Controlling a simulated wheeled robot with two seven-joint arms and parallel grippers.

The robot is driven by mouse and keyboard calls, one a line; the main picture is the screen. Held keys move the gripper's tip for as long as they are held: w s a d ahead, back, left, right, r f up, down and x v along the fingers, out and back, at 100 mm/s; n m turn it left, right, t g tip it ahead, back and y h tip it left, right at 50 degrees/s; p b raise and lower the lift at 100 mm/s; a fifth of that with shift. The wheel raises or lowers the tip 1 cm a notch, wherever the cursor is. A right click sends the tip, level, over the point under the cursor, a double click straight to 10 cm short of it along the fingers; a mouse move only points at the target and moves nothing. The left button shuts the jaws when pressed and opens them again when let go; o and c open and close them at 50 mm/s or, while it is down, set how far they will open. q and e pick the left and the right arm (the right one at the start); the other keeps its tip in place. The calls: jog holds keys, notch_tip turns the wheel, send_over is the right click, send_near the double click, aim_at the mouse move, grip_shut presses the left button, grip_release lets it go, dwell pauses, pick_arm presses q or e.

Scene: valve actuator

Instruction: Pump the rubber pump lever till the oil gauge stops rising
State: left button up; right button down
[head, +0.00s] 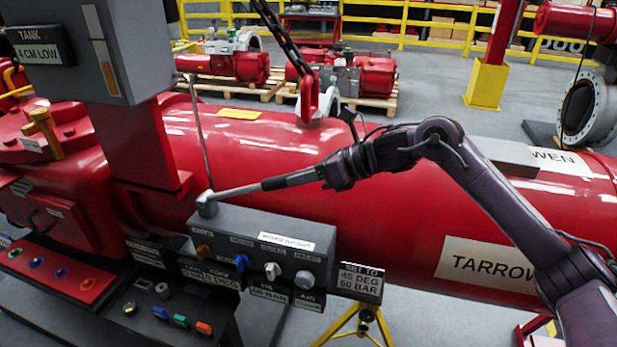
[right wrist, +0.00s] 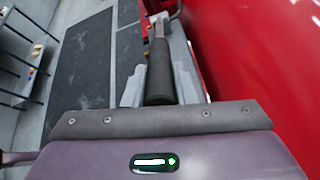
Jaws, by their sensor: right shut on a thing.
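The pump lever (head: 240,190) is a pale metal bar with a black rubber grip, pivoting at the left top of a grey control block (head: 340,240). It slopes slightly up to the right. My right gripper (head: 322,173) is shut on the rubber grip. In the right wrist view the black grip (right wrist: 160,80) lies between the two grey fingers. My left gripper is out of view.
A large red actuator cylinder (head: 400,210) runs behind the lever. Coloured knobs sit on the control block's front. A chain (head: 280,35) hangs to a lifting lug above. A panel with coloured buttons (head: 180,320) stands at lower left, and a yellow stand (head: 365,320) stands below.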

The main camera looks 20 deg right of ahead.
jog(key=shift+w+r, duration=0.1)
jog(key=shift+r, duration=0.25)
jog(key=c, duration=1.5)
grip_release()
jog(key=o, duration=0.3)
jog(key=shift+f, duration=0.15)
jog(key=shift+s+d+b, duration=0.2)
jog(key=shift+d+b, duration=0.1)
jog(key=b+v, duration=0.2)
jog(key=v, duration=0.5)
jog(key=shift+b, duration=0.3)
jog(key=shift+s, duration=0.1)
